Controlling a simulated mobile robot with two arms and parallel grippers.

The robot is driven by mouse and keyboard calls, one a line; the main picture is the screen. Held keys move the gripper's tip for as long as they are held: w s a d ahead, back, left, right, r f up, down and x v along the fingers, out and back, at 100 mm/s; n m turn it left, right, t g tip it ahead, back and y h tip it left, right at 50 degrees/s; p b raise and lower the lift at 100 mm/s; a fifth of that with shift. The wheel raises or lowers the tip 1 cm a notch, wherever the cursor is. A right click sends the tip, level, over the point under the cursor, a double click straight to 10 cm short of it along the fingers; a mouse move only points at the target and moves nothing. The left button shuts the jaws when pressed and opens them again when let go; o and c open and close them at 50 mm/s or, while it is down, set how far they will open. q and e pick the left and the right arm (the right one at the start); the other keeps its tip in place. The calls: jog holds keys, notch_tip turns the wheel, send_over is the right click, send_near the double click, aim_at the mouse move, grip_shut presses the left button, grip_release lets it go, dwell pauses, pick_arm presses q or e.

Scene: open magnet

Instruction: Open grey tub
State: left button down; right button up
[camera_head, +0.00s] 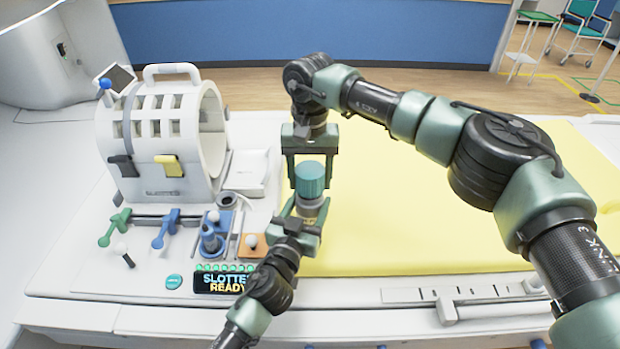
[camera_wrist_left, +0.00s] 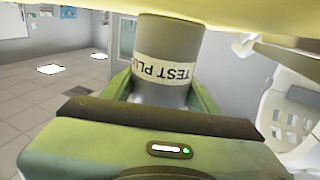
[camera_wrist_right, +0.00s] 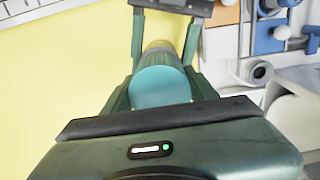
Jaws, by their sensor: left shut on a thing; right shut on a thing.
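The grey tub (camera_head: 313,204) with a teal lid (camera_head: 310,178) is held upright over the front left of the yellow mat. My left gripper (camera_head: 309,213) is shut on the tub's grey body from below and in front. The left wrist view shows the tub (camera_wrist_left: 168,60) between its green fingers, with a pale label reading "TEST PL". My right gripper (camera_head: 309,165) comes from above, shut on the teal lid. The lid also shows between its fingers in the right wrist view (camera_wrist_right: 162,86). The lid appears to sit on the tub; the seam is partly hidden.
The yellow mat (camera_head: 440,190) is clear to the right. At left stand a white ring-shaped scanner model (camera_head: 155,130), green (camera_head: 114,228) and blue (camera_head: 165,230) handles, a blue holder (camera_head: 211,240) and a "SLOTTED READY" display (camera_head: 224,282).

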aim_at(310, 169)
jog(key=shift+r, duration=2)
pick_arm(q)
jog(key=shift+c, duration=1.8)
grip_release()
